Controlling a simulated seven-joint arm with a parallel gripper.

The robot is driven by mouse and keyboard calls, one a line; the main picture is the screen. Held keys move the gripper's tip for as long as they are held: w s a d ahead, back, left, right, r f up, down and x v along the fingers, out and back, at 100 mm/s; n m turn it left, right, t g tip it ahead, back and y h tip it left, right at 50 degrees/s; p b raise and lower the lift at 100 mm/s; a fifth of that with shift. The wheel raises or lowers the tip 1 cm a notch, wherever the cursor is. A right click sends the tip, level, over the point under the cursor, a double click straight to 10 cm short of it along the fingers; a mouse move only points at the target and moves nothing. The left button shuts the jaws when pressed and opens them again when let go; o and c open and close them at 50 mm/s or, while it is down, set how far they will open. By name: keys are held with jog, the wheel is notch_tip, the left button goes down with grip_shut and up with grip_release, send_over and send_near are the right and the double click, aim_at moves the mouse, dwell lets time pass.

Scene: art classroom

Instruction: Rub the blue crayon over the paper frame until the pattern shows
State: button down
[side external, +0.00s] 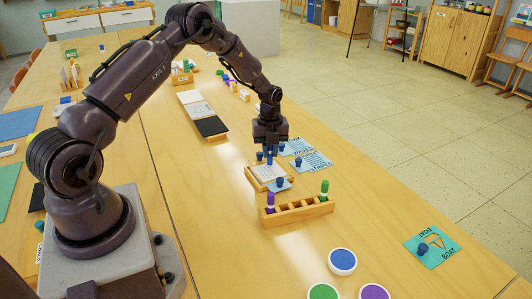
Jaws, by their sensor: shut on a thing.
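My gripper (270,149) points down over the paper frame and is shut on the blue crayon (269,158). Only a short blue piece of the crayon shows below the fingers. The paper frame (251,178) is a small wooden frame with a white sheet (267,175) in it. Faint greyish marks show on the sheet, too small to make out. The crayon's lower end is at or just above the sheet's far part; I cannot tell whether it touches.
A wooden crayon rack (297,212) with a purple crayon (270,202) and a green crayon (324,189) stands in front. Light-blue knobbed plates (318,161) lie beside the frame. A teal BOAT plate (437,245) and a blue-topped round pot (342,261) are nearer.

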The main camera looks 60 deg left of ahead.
jog(key=d, duration=0.6)
jog(key=shift+d, duration=0.35)
jog(key=shift+s+a, duration=0.1)
jog(key=shift+a, duration=3.35)
jog(key=shift+d+r, duration=0.15)
jog(key=shift+r, duration=3.95)
